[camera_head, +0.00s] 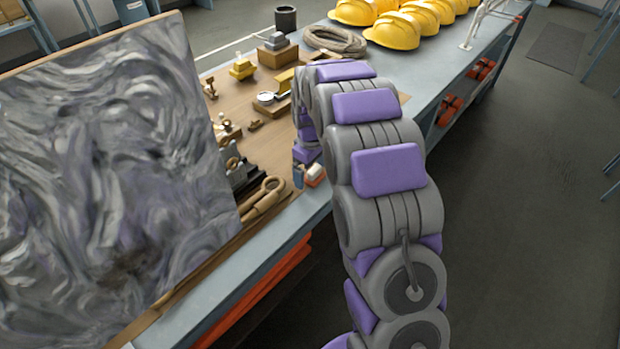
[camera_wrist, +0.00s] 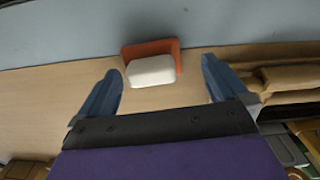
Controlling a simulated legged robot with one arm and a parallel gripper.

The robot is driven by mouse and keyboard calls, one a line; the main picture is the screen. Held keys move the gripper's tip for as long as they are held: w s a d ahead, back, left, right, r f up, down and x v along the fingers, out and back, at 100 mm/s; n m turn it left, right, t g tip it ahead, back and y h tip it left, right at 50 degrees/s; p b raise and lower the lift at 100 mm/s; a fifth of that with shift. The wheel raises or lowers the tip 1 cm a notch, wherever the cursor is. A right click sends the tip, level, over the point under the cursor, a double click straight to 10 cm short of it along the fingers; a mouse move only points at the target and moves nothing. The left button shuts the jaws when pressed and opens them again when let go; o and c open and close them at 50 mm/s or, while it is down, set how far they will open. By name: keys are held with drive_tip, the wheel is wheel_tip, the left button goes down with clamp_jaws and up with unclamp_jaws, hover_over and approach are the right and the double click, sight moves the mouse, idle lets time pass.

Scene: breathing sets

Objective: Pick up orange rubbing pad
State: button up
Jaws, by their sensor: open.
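The orange rubbing pad (camera_wrist: 165,47) lies on the wooden board, against its edge, in the wrist view. A white, rounded block (camera_wrist: 151,71) sits on the near side of it and hides part of the orange. My gripper (camera_wrist: 160,82) is open, with one blue finger to each side of the pad and apart from it. In the head view, the pad (camera_head: 315,174) shows small near the front edge of the bench, and my gripper (camera_head: 304,172) is just above and beside it, partly hidden by my arm.
A tan, handle-like tool (camera_head: 262,197) lies left of the pad. Small fittings stand farther back on the wooden board (camera_head: 266,145). A coiled rope (camera_head: 334,40) and yellow helmets (camera_head: 393,31) are at the back of the bench. A large grey panel (camera_head: 110,170) blocks the left.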

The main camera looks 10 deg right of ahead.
drive_tip(key=shift+d+f, duration=0.4)
drive_tip(key=shift+f, duration=0.2)
drive_tip(key=shift+d, duration=0.6)
drive_tip(key=shift+c, duration=0.2)
drive_tip(key=shift+a, duration=0.8)
drive_tip(key=c, duration=0.7)
drive_tip(key=shift+d, duration=0.3)
drive_tip(key=c, duration=0.3)
drive_tip(key=shift+d, duration=0.3)
drive_tip(key=shift+c, duration=0.5)
drive_tip(key=shift+r, duration=0.1)
drive_tip(key=shift+a+r, duration=0.35)
drive_tip(key=shift+r, duration=0.1)
wheel_tip(320, 180, up, 3)
drive_tip(key=shift+w+f+p, duration=0.1)
drive_tip(key=shift+p, duration=0.6)
drive_tip(key=s+a+r+p, duration=0.1)
drive_tip(key=s+a+p, duration=0.1)
drive_tip(key=s, duration=1.4)
drive_tip(key=shift+a, duration=0.2)
